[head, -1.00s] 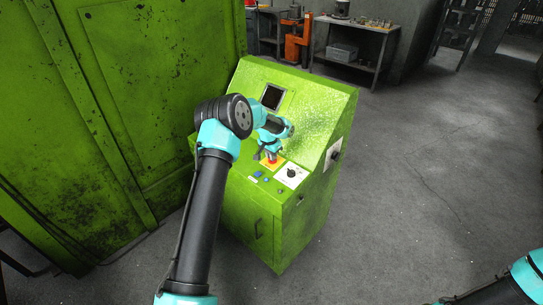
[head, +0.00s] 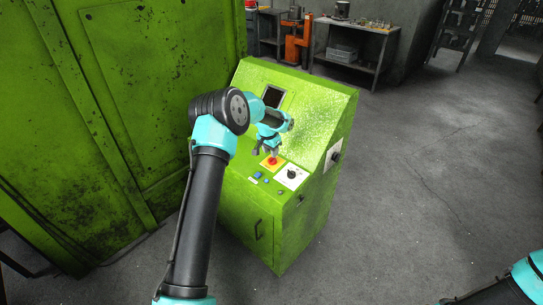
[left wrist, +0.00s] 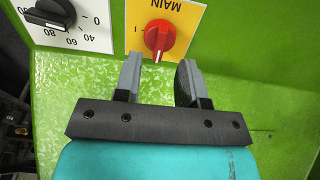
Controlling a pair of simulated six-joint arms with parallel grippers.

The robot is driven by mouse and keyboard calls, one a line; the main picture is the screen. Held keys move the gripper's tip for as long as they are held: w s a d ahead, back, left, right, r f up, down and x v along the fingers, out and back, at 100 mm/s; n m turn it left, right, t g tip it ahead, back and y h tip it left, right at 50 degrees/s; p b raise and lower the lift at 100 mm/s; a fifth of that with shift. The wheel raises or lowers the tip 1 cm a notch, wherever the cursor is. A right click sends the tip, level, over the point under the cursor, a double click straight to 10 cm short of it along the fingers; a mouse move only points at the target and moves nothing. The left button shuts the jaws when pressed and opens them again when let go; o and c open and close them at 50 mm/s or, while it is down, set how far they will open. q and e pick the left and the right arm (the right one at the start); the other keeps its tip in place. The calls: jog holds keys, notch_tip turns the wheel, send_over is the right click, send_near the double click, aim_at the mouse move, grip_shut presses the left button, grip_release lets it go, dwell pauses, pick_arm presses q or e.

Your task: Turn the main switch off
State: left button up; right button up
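The main switch is a red rotary knob (left wrist: 159,36) on a yellow plate (left wrist: 187,22) marked "MAIN". In the left wrist view its handle and white mark point down toward my fingers, and a "1" shows to its left. In the head view the red knob (head: 272,161) sits on the green console's sloped top. My left gripper (head: 266,151) is just above and behind the knob. Its fingers (left wrist: 158,75) are spread with nothing between them, and the knob lies just beyond their tips, apart from them. My right gripper is out of view.
A white dial plate with a black knob (left wrist: 52,12) is beside the yellow plate. A small dark screen (head: 274,97) is behind. A large green machine wall (head: 110,120) stands at left.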

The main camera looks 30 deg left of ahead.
pick_arm(q)
notch_tip(320, 180, up, 14)
jog(key=s, duration=0.2)
jog(key=shift+a+f, duration=0.15)
dwell(0.4)
